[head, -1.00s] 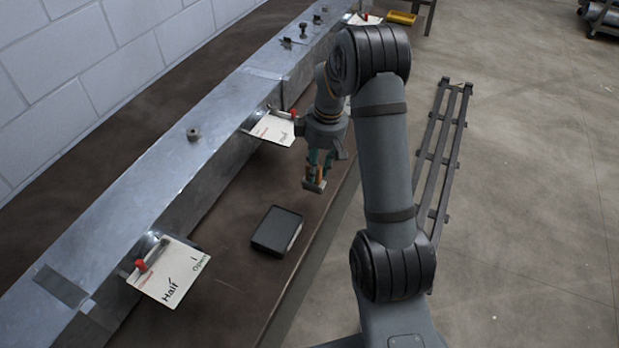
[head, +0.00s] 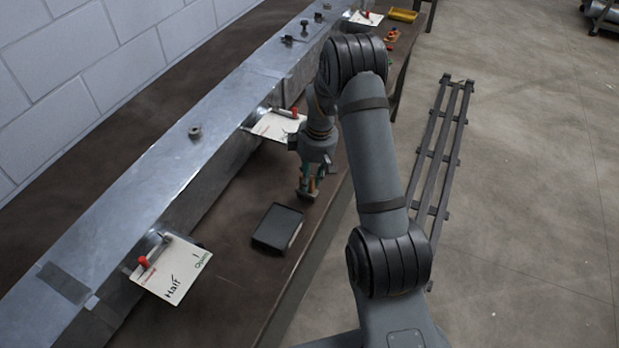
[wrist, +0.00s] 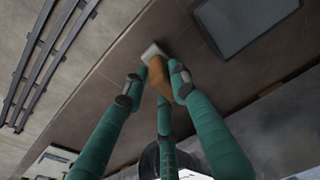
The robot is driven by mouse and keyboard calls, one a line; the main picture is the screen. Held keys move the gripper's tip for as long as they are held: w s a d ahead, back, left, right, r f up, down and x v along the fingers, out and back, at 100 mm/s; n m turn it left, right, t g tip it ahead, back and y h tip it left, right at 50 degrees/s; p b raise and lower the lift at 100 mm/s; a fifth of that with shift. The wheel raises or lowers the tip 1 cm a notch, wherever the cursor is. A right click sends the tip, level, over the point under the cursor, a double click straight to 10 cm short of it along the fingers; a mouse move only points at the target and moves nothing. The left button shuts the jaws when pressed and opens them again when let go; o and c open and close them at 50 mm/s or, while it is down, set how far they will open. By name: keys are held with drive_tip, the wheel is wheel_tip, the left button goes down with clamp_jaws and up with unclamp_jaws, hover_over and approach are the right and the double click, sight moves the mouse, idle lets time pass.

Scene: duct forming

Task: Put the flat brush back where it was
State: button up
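The flat brush (wrist: 158,78) has an orange-brown handle and a pale grey end; it sits between the green fingers of my gripper (wrist: 152,82) in the wrist view. The fingers are closed on its handle, and its pale end points away from the palm. In the head view my gripper (head: 308,188) hangs over the brown bench (head: 225,262), near its front edge. The brush shows there only as a small orange patch (head: 313,184) between the fingers. Whether its end touches the bench is hard to tell.
A dark flat box (head: 278,229) lies on the bench close by; it also shows in the wrist view (wrist: 243,22). A metal duct (head: 150,170) runs along the back, with a "Half/Open" card (head: 172,268) and another card (head: 273,126). Small items (head: 392,36) lie at the far end.

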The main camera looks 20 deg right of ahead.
drive_tip(key=o, duration=0.5)
drive_tip(key=shift+c, duration=0.2)
drive_tip(key=shift+r+p, duration=0.3)
drive_tip(key=shift+p, duration=0.05)
wheel_tip(320, 180, up, 12)
drive_tip(key=d, duration=0.1)
drive_tip(key=shift+s+f+b, duration=0.15)
drive_tip(key=shift+s+b, duration=0.25)
drive_tip(key=shift+s, duration=0.05)
drive_tip(key=shift+d, duration=0.1)
drive_tip(key=f, duration=0.8)
drive_tip(key=a+f, duration=0.1)
drive_tip(key=f, duration=0.3)
drive_tip(key=shift+w+a+f, duration=0.1)
drive_tip(key=shift+w+f, duration=0.25)
drive_tip(key=shift+w, duration=0.05)
drive_tip(key=shift+r, duration=2.3)
